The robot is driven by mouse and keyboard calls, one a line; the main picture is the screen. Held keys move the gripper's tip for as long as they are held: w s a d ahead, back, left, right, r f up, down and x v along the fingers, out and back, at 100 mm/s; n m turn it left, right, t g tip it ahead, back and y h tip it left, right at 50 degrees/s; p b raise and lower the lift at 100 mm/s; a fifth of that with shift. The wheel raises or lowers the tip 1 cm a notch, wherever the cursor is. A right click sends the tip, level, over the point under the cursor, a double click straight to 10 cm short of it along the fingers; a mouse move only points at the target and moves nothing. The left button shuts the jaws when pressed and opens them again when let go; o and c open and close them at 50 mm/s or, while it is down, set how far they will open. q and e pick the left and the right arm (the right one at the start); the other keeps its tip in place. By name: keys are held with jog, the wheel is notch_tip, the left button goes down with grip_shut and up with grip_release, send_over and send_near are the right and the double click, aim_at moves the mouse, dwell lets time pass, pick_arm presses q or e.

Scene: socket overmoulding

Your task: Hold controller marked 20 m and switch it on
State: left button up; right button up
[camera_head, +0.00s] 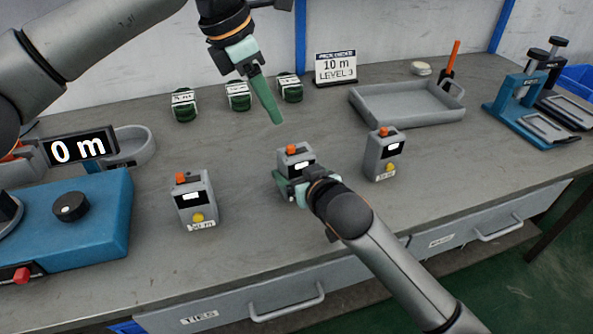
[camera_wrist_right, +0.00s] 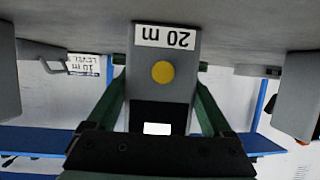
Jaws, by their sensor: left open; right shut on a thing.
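The controller marked 20 m (camera_head: 297,158) stands upright in the middle of the bench, grey with an orange-red knob (camera_head: 291,148) on top.
Similar controllers stand left (camera_head: 193,200) and right (camera_head: 383,155) of the held one. A blue machine (camera_head: 100,215) with a "0 m" display (camera_head: 78,148) is at left.

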pick_arm(q)
jog(key=shift+c, duration=0.2)
pick_arm(e)
jog(key=c, duration=0.4)
pick_arm(q)
jog(key=shift+a+f, duration=0.2)
jog(key=shift+f, duration=0.05)
jog(key=shift+c, duration=1.4)
jog(key=a+h, duration=0.1)
jog(key=s+a+f+h, duration=0.1)
jog(key=a, duration=0.1)
jog(key=shift+s+a+f+h, duration=0.2)
jog(key=shift+a+f+h, duration=0.05)
jog(key=shift+f+h, duration=0.15)
jog(key=c, duration=0.4)
jog(key=shift+t+h, duration=0.7)
jog(key=shift+h, duration=0.2)
jog(key=a, duration=0.1)
jog(key=s+a, duration=0.1)
jog(key=a, duration=0.1)
jog(key=s+a, duration=0.1)
jog(key=a, duration=0.1)
jog(key=shift+s+a+f, duration=0.1)
jog(key=shift+a, duration=0.1)
grip_shut()
jog(key=shift+s+a, duration=0.2)
jog(key=shift+a, duration=0.15)
